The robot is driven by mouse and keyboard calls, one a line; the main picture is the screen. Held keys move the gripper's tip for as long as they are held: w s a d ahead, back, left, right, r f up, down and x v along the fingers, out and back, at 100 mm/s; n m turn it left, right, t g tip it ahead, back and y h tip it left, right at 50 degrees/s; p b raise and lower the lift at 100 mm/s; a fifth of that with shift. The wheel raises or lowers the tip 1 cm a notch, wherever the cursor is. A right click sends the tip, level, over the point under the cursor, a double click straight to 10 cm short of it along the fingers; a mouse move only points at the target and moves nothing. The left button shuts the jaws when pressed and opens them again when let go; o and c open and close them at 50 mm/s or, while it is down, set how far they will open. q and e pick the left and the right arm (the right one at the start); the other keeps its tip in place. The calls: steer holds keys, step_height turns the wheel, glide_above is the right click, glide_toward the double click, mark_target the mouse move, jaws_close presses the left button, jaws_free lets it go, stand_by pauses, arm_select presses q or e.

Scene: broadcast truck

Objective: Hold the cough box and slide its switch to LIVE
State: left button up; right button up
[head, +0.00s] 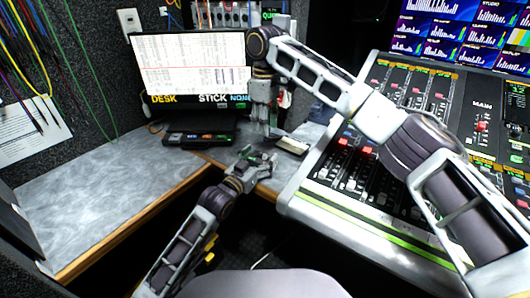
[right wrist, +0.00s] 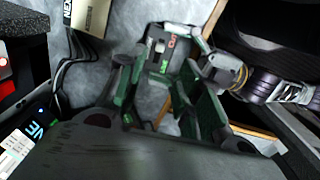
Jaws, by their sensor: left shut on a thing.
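The cough box (right wrist: 165,48) is a small dark box with red lettering on its top and a green mark near its lower end. My left gripper (head: 258,160) is shut on it at the desk's front edge; its wrist shows at the right of the right wrist view (right wrist: 222,72). In the head view the box is small and largely hidden by the gripper. My right gripper (head: 266,130) points down just above it. In the right wrist view its two fingers (right wrist: 158,85) are apart, with the box beyond their tips. The switch position is too small to tell.
The mixing console (head: 340,200) stands close at the right. A small pale card (head: 292,146) lies beside the right gripper. The desk's left part is clear.

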mark_target(265, 155)
step_height(265, 155, down, 11)
steer(key=shift+f, duration=0.15)
stand_by(0.5)
jaws_close()
stand_by(0.4)
